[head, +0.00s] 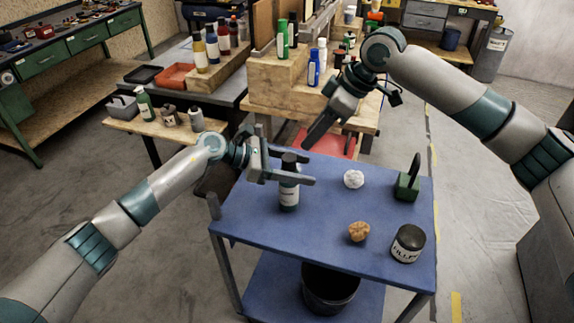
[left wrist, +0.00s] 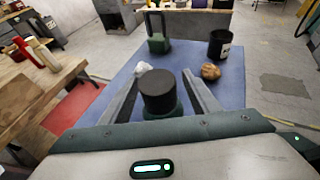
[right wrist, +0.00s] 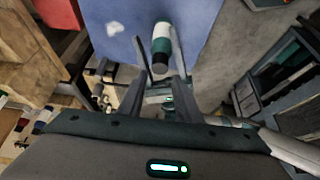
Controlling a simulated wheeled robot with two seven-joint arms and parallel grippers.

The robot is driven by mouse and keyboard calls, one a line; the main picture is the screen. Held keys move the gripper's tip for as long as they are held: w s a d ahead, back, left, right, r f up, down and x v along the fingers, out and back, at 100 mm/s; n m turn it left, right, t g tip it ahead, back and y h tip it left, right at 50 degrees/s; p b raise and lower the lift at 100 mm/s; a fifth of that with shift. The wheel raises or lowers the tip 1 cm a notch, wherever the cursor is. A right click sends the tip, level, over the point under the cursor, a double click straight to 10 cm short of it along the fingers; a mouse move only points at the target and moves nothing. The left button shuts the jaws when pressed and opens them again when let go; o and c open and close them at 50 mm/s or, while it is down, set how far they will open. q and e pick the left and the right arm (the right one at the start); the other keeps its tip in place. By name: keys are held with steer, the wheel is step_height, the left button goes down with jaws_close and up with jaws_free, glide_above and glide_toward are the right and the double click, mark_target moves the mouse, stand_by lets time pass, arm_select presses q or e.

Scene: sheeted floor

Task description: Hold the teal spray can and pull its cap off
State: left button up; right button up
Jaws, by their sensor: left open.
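The teal spray can (head: 289,195) stands upright near the back left of the blue cart top, with a pale label and a dark cap (head: 289,160). My left gripper (head: 310,169) is open, with its fingers on either side of the can's upper part. The left wrist view shows the round cap (left wrist: 160,88) between the spread fingers, with a gap on each side. My right gripper (head: 309,143) hangs above and behind the can, pointing down. In the right wrist view its fingers are apart and empty, with the can (right wrist: 161,42) beyond and between them.
On the cart top (head: 325,210) are a white crumpled ball (head: 353,179), a green block with a handle (head: 408,184), a brown lump (head: 359,231) and a black filler tin (head: 408,244). A wooden bench (head: 275,85) with bottles stands behind.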

arm_select(q)
steer(key=shift+d+f, duration=0.2)
steer(key=shift+d, duration=0.25)
steer(key=c, duration=1.1)
arm_select(e)
steer(key=shift+o, duration=1)
arm_select(q)
steer(key=shift+c, duration=0.2)
arm_select(e)
steer(key=s+a+r+n+t+h, duration=0.1)
steer(key=a+n+h, duration=0.1)
steer(key=n, duration=0.9)
steer(key=s+a+r+n+t+h, duration=0.1)
steer(key=s+a+r+n+h, duration=0.1)
steer(key=n, duration=1)
steer(key=shift+a+r+t+h, duration=0.3)
steer(key=shift+a+t+h, duration=0.05)
steer(key=shift+t+h, duration=0.05)
glide_above(289, 162)
step_height(289, 162, down, 6)
steer(key=shift+s+d+f, duration=0.15)
steer(key=shift+s+d, duration=0.1)
